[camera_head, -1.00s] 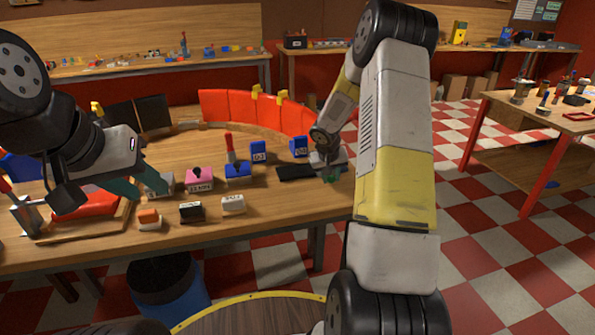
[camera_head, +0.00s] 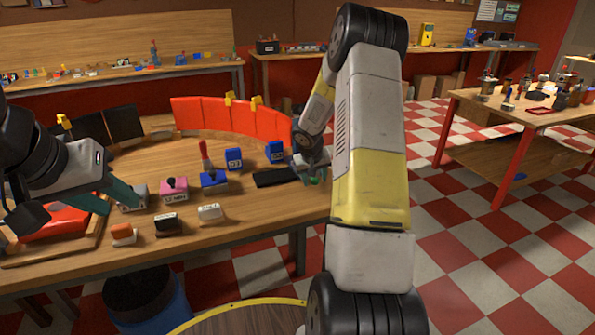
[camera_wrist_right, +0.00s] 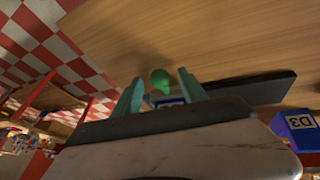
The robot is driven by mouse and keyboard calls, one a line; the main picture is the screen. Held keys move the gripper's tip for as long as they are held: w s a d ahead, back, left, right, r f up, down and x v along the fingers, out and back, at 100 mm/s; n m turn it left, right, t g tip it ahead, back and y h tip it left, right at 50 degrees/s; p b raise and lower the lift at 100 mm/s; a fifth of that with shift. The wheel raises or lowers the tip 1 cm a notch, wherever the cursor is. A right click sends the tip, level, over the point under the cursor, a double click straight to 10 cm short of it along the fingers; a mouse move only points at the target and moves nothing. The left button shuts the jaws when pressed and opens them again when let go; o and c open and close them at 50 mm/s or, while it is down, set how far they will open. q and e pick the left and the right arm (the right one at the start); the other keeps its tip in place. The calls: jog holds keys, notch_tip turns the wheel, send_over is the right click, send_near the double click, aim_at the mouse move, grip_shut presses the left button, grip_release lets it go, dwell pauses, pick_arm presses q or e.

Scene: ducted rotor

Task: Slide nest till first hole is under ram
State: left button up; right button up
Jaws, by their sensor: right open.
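A long black bar (camera_head: 275,177) lies on the curved bench near its right end; it also shows in the right wrist view (camera_wrist_right: 262,90). A rounded green knob (camera_wrist_right: 160,80) and a blue labelled part (camera_wrist_right: 168,101) show between my right fingers. My right gripper (camera_wrist_right: 160,92) is open, with a finger on each side of the knob; in the head view it is at the bar's right end (camera_head: 313,172). I cannot tell the nest's holes or the ram in these views. My left gripper (camera_head: 107,198) appears open over the bench's left part, near a grey block (camera_head: 132,200).
A blue block with a red lever (camera_head: 212,180), a pink block (camera_head: 173,190) and small orange (camera_head: 123,234), black (camera_head: 169,224) and white (camera_head: 209,212) blocks stand left of the bar. Blue labelled boxes (camera_head: 234,159) stand behind. Red panels (camera_head: 215,115) line the back.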

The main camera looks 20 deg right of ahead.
jog(key=v, duration=0.7)
jog(key=shift+r, duration=0.2)
jog(key=s+a+r+t+y, duration=0.1)
jog(key=s+a+r, duration=0.3)
jog(key=s+r, duration=0.35)
jog(key=s+a+r, duration=0.4)
jog(key=s+r, duration=0.2)
jog(key=r, duration=0.2)
jog(key=s+a+r+n+y, duration=0.1)
jog(key=s+a, duration=0.3)
jog(key=s, duration=0.5)
jog(key=s+a+r+n+t+y, duration=0.1)
jog(key=s+a+r+y, duration=0.2)
jog(key=s, duration=0.5)
jog(key=a+r, duration=0.1)
jog(key=a, duration=0.1)
jog(key=shift+s+a, duration=0.25)
jog(key=shift+s, duration=0.15)
jog(key=shift+r, duration=0.15)
